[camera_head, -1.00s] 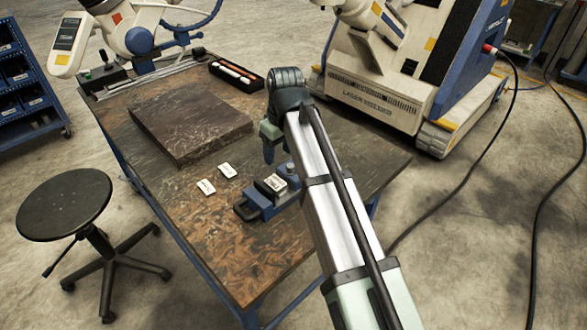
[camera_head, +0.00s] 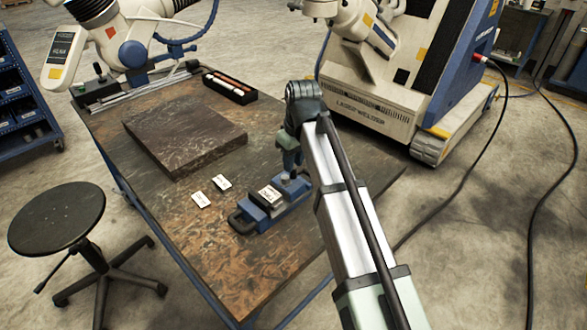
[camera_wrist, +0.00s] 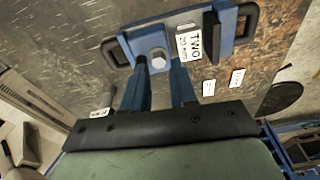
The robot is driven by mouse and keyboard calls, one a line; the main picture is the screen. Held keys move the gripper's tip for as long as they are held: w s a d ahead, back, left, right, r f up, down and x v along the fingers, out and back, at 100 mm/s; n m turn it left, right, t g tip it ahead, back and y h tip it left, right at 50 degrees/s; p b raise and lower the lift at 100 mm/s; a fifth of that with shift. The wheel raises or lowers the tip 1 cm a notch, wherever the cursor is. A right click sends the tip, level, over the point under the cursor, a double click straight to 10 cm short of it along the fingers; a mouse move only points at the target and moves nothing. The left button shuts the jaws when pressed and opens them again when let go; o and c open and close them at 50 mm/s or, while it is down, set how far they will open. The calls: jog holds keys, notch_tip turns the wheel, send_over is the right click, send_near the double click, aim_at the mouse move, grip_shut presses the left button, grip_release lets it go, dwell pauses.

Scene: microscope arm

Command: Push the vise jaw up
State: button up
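The blue vise (camera_head: 240,217) lies on the table with a dark handle loop at its near-left end. A labelled block (camera_head: 270,195) sits on it. In the wrist view, the vise (camera_wrist: 229,25) shows a handle loop at each end, a hex bolt head (camera_wrist: 157,58), a pale plate and a tag reading "TWO 20 mm" (camera_wrist: 196,42). Which part is the moving jaw is not certain. My gripper (camera_head: 291,172) points down at the vise's right end, by the bolt. In the wrist view, my gripper's (camera_wrist: 159,68) two blue fingers are apart, with nothing clearly between them. Contact cannot be told.
A dark stone slab (camera_head: 180,137) lies on the table (camera_head: 150,215) behind the vise. Two white tags (camera_head: 211,191) lie left of it. A black tray (camera_head: 229,88) stands at the back. A stool (camera_head: 57,215) stands at left. The table's front is clear.

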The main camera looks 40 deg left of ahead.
jog(key=shift+m, duration=0.8)
jog(key=w+d+f, duration=0.1)
jog(key=w, duration=0.2)
jog(key=w+d+f, duration=0.1)
jog(key=w, duration=0.3)
jog(key=w+d+f, duration=0.1)
jog(key=w, duration=0.2)
jog(key=shift+w+d, duration=0.15)
jog(key=shift+w, duration=0.15)
jog(key=c, duration=0.5)
jog(key=shift+m+g, duration=0.4)
jog(key=shift+g, duration=0.4)
jog(key=w, duration=0.2)
jog(key=w+f, duration=0.1)
jog(key=w, duration=0.1)
jog(key=w+f, duration=0.1)
jog(key=w, duration=0.1)
jog(key=shift+w+f, duration=0.1)
jog(key=shift+w, duration=0.15)
grip_shut()
jog(key=a+r+n+g+y, duration=0.2)
jog(key=a+n+g+y, duration=0.15)
jog(key=a, duration=0.35)
jog(key=shift+n+g+h, duration=0.25)
jog(key=shift+n+g, duration=0.1)
jog(key=shift+n, duration=0.1)
jog(key=x, duration=1)
jog(key=shift+a, duration=0.15)
jog(key=shift+s, duration=1.95)
